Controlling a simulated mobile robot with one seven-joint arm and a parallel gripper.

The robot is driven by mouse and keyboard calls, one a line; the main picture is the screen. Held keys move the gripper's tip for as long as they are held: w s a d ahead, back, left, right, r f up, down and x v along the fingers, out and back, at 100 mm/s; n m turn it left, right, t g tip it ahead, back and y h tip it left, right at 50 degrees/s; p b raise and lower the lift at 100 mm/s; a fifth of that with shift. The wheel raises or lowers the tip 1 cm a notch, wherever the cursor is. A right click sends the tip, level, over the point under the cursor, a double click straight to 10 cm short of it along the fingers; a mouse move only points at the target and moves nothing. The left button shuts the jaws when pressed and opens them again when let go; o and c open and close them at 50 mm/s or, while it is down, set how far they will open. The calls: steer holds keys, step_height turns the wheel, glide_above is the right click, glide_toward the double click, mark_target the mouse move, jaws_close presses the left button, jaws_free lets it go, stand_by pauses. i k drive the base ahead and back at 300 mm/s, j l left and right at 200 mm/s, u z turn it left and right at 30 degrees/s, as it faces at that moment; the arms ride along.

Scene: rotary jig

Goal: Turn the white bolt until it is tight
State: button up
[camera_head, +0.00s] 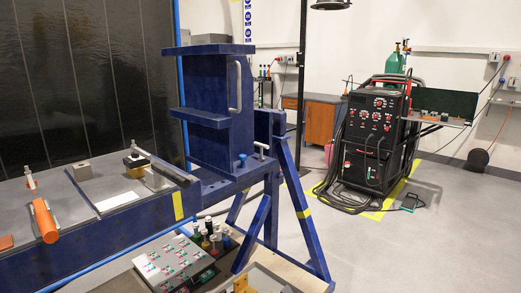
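The blue rotary jig (208,95) stands at the centre in the head view, on a blue frame with slanted legs. A small pale T-shaped piece (262,149) sticks up at the jig's lower right; it looks like the white bolt, but it is too small to tell how far it is screwed in. A blue knob (242,159) is just left of it. A pale curved handle (238,86) is on the jig's right side. My gripper is not in view.
A blue bench (105,222) with clamps and an orange cylinder (45,220) is at the left. A control panel (174,262) and several coloured-top bottles are below the jig. A black welding machine (372,140) stands behind right. The grey floor (430,235) at right is mostly clear.

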mark_target(262, 145)
steer(key=i+l+z, duration=0.45)
steer(key=i+l, duration=0.5)
steer(key=i+j+z, duration=0.3)
steer(key=i+j, duration=0.15)
